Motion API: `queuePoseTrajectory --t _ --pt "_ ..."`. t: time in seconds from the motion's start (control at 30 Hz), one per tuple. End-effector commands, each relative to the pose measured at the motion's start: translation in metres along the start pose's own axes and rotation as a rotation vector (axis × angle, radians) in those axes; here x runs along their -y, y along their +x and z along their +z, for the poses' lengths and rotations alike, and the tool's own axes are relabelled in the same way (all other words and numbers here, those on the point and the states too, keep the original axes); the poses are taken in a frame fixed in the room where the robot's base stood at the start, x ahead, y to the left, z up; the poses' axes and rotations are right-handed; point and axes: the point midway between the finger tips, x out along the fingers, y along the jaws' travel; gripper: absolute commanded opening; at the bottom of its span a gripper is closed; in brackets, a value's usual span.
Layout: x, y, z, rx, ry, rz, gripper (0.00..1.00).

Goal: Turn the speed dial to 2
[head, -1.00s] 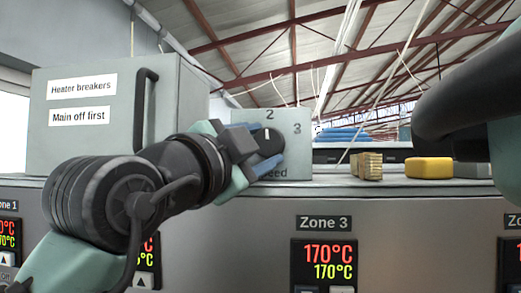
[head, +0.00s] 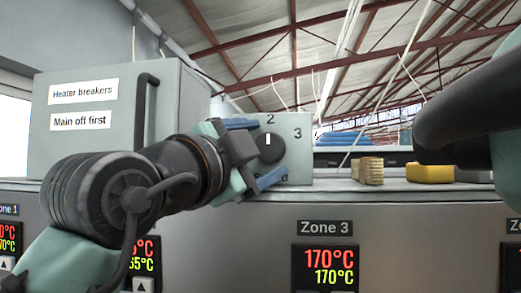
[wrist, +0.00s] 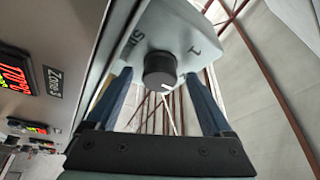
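The speed dial (head: 271,150) is a round black knob on a pale grey box (head: 296,168) marked 2 and 3 in the head view. Its white mark points up, roughly at the 2. In the wrist view the dial (wrist: 160,70) shows its white mark, with a 1 and part of another label on the panel. My gripper (head: 268,149) is open, with one blue finger above the dial and one below. In the wrist view the fingers of my gripper (wrist: 162,93) stand on either side of the dial, with gaps between. The lower label is mostly hidden by a finger.
A grey heater breaker box (head: 95,145) with a black handle (head: 146,110) stands left. A wooden block-like brush (head: 368,171) and a yellow block (head: 430,173) lie on the ledge to the right. A Zone 3 display (head: 325,264) is below.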

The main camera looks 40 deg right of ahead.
Motion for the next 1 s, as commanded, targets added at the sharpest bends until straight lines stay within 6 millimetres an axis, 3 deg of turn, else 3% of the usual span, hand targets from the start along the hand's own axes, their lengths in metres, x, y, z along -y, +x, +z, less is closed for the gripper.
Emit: queuePoseTrajectory --t 0.27,0.7,1.0 --pt "-0.002 -0.007 0.001 0.001 0.0 -0.001 0.85" --pt "-0.003 -0.096 0.002 0.002 0.002 -0.003 0.85" --pt "-0.001 -0.128 0.001 0.001 0.0 0.0 0.85"
